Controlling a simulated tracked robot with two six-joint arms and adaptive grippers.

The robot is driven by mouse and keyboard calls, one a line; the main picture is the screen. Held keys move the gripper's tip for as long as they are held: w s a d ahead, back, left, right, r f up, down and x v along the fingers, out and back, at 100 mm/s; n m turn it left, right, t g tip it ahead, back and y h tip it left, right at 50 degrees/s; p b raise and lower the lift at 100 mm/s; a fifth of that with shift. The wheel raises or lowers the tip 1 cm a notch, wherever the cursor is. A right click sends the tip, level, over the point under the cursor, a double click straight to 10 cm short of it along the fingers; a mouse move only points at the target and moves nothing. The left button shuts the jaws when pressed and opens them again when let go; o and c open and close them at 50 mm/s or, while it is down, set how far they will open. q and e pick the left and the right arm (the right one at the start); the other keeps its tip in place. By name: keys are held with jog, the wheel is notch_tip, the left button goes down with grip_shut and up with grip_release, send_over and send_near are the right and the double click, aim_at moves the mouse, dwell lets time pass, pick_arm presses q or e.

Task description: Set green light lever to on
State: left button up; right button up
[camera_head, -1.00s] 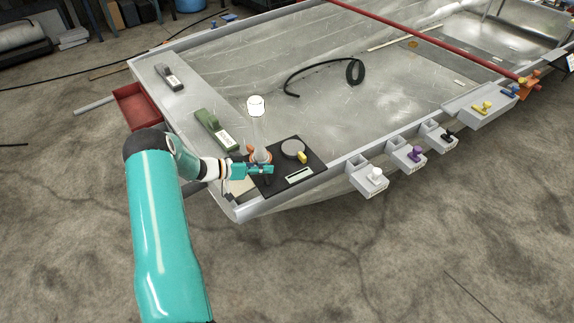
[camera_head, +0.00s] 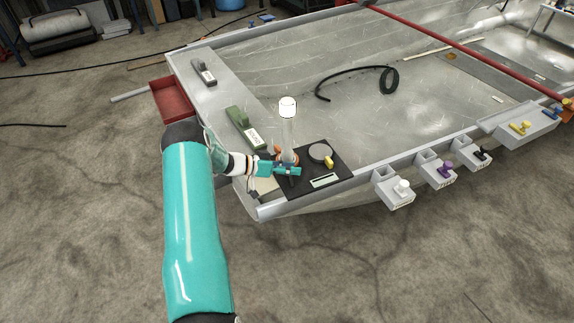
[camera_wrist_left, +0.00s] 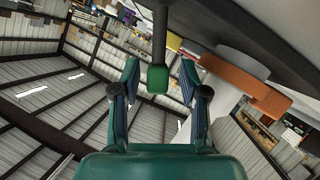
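A green lever handle (camera_wrist_left: 158,78) on a thin dark stalk shows in the left wrist view, between my left gripper's two fingers (camera_wrist_left: 158,90). Gaps show on both sides of the handle, so the fingers are open around it and not closed on it. In the head view my left gripper (camera_head: 287,169) is at the left side of a black panel (camera_head: 310,190), beside a clear tube with a white top (camera_head: 288,107) and an orange base. The gripper hides the green handle there. My right gripper is not in view.
A dark green labelled box (camera_head: 243,128) and a grey box (camera_head: 204,72) sit on the hull's left rim. The panel also carries a grey disc (camera_head: 320,152) and a yellow knob (camera_head: 328,162). White (camera_head: 402,188), purple (camera_head: 445,169) and black (camera_head: 481,153) switches line the front rim.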

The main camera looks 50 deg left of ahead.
pick_arm(q)
jog(key=shift+s, duration=0.1)
jog(key=v, duration=1.2)
